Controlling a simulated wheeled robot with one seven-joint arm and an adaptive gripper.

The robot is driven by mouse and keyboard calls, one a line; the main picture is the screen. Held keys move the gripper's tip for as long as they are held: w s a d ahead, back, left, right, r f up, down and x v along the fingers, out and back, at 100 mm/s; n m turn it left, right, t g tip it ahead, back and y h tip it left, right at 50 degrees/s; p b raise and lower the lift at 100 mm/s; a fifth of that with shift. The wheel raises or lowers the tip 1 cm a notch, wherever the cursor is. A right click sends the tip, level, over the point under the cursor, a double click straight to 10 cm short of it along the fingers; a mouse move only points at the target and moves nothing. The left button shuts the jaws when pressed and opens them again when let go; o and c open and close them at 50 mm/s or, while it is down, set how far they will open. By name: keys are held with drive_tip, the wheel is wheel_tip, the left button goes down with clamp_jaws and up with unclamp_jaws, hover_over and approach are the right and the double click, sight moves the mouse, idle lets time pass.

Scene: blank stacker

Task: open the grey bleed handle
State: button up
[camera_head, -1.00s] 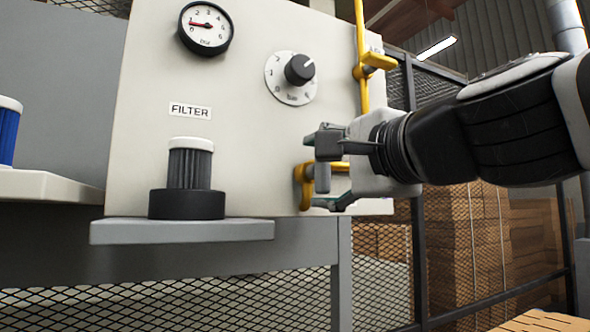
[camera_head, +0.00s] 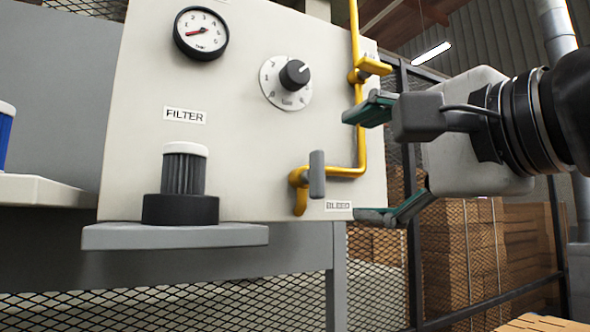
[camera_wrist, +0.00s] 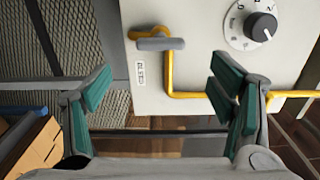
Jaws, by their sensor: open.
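The grey bleed handle (camera_head: 317,174) is upright in the head view, on the end of a yellow pipe low on the pale panel, just above and left of the BLEED label (camera_head: 338,206). In the wrist view the handle (camera_wrist: 160,44) lies crosswise near the top, beyond the fingertips. My gripper (camera_head: 372,163) is open and empty to the right of the handle, apart from it. Its green-padded fingers also show in the wrist view (camera_wrist: 160,85), spread to either side, with the handle lying between their lines but farther off.
The panel carries a gauge (camera_head: 201,33), a dark knob (camera_head: 294,74) and a yellow valve lever (camera_head: 374,66) above. A filter (camera_head: 184,172) stands on a grey shelf (camera_head: 176,236) at left. Mesh fencing (camera_head: 458,235) and stacked boxes lie behind at right.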

drive_tip(key=shift+v, duration=1.05)
